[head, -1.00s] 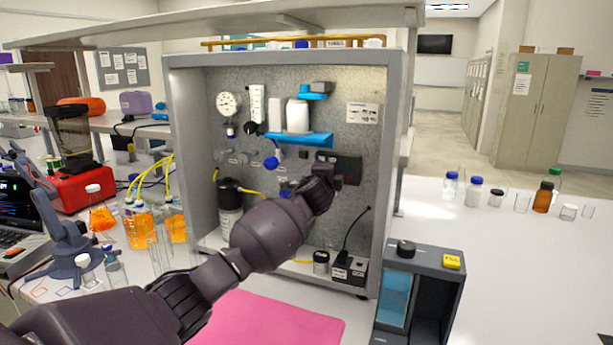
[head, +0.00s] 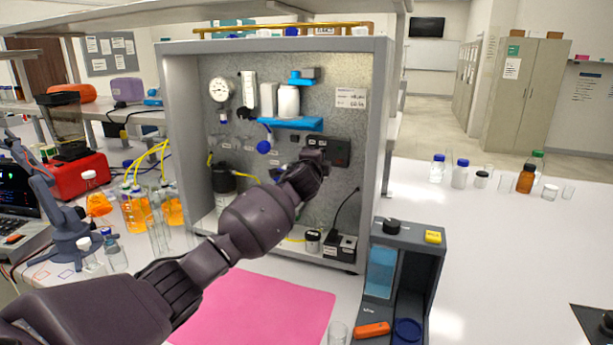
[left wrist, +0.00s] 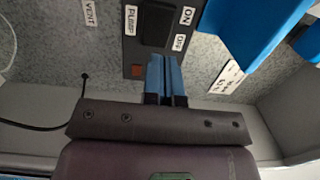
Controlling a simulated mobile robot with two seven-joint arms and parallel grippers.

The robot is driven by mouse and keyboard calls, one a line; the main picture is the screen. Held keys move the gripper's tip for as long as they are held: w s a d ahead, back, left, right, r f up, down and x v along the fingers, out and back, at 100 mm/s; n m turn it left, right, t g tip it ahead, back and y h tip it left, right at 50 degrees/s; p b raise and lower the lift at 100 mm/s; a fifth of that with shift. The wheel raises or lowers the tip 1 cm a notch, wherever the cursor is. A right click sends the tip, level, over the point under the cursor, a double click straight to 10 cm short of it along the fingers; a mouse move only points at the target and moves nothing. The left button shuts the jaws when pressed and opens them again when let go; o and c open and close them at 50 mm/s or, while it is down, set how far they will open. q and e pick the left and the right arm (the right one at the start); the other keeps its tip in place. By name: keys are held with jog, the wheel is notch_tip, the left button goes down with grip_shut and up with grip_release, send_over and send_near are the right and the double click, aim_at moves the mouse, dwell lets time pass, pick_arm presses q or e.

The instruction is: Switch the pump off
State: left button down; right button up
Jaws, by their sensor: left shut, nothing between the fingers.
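The dark pump switch panel (head: 336,152) is on the back wall of the grey rig cabinet (head: 381,120). In the left wrist view, a black switch (left wrist: 157,22) sits on it, with PUMP, ON and OFF labels and a small red-orange square (left wrist: 137,71). I cannot tell which way the switch is set. My left gripper (head: 316,156) is in front of the panel and hides part of it. Its blue fingers (left wrist: 164,58) are shut and empty, their tips close to the switch's OFF end; I cannot tell whether they touch. My right gripper is not in view.
Above the panel are a blue shelf (head: 292,124) and white bottles (head: 288,101). A black power cable (head: 345,210) hangs below it. A grey box (head: 424,262) stands in front at the right. The pink mat (head: 262,310) is clear apart from my arm over it.

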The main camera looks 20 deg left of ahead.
pick_arm(q)
jog(key=s+d, duration=0.1)
jog(key=s, duration=0.9)
jog(key=shift+s+d+f+b, duration=0.2)
jog(key=shift+d+b, duration=0.15)
jog(key=shift+b, duration=0.05)
jog(key=s+d+f+n+g, duration=0.2)
jog(key=s+f+n+g, duration=0.5)
jog(key=s+f, duration=1.3)
jog(key=s+d+f+n+g+h, duration=0.1)
jog(key=s+f+n+g, duration=0.35)
jog(key=s, duration=0.95)
jog(key=s+d+f+n+g+h, duration=0.1)
jog(key=s+f+n+g, duration=0.3)
jog(key=s, duration=1)
jog(key=w+f+t+h, duration=0.1)
jog(key=w+f+t, duration=0.6)
jog(key=f+t, duration=0.2)
jog(key=shift+w+f, duration=0.25)
jog(key=shift+f, duration=0.65)
